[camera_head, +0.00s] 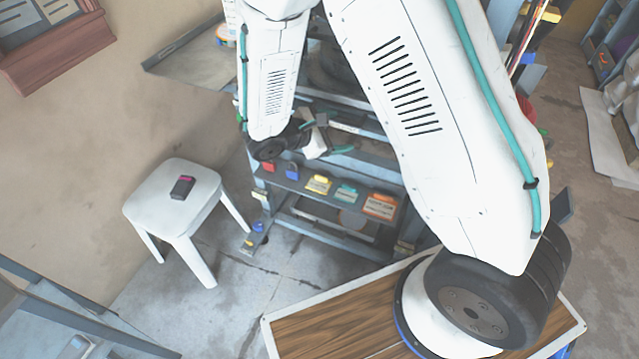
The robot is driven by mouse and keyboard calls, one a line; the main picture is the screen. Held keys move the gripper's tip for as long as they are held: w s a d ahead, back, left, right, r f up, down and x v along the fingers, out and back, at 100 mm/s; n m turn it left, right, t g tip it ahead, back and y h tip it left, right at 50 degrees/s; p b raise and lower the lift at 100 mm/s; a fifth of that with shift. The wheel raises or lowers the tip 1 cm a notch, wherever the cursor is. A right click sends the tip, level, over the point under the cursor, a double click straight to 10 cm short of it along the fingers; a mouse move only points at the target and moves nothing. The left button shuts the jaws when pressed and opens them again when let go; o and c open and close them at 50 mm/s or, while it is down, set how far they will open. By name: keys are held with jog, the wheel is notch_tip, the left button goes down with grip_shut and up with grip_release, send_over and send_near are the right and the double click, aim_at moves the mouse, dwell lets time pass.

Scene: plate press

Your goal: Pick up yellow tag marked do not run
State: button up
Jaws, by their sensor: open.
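A yellow tag (318,185) with a pale label lies on the front shelf of the grey-blue rack, in the middle of a row of coloured items. Its lettering is too small to read. My gripper (322,138) is at the end of my white arm, above and behind the yellow tag in the picture. Its fingers are small and partly hidden by my wrist; the gripper is open and apart from the tag. I see nothing held in it.
On the shelf (335,205), a teal tag (346,194) and an orange tag (380,206) lie right of the yellow one; a red item (268,167) and blue item (292,172) are left. A white stool (205,190) bears a dark block (183,188).

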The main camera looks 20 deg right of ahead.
jog(key=w+a+f+n+t, duration=0.1)
jog(key=a+f+n+t, duration=0.15)
jog(key=f, duration=0.35)
jog(key=w+a+f+n+t, duration=0.1)
jog(key=a+f+n, duration=0.15)
jog(key=f, duration=0.35)
jog(key=n+t+y, duration=0.3)
jog(key=n, duration=0.3)
send_near(321, 181)
jog(key=shift+w+a+f, duration=0.15)
jog(key=shift+a, duration=0.1)
jog(key=x, duration=0.7)
jog(key=shift+w+d+r, duration=0.1)
jog(key=shift+d+r, duration=0.1)
jog(key=shift+d, duration=0.1)
jog(key=c, duration=0.7)
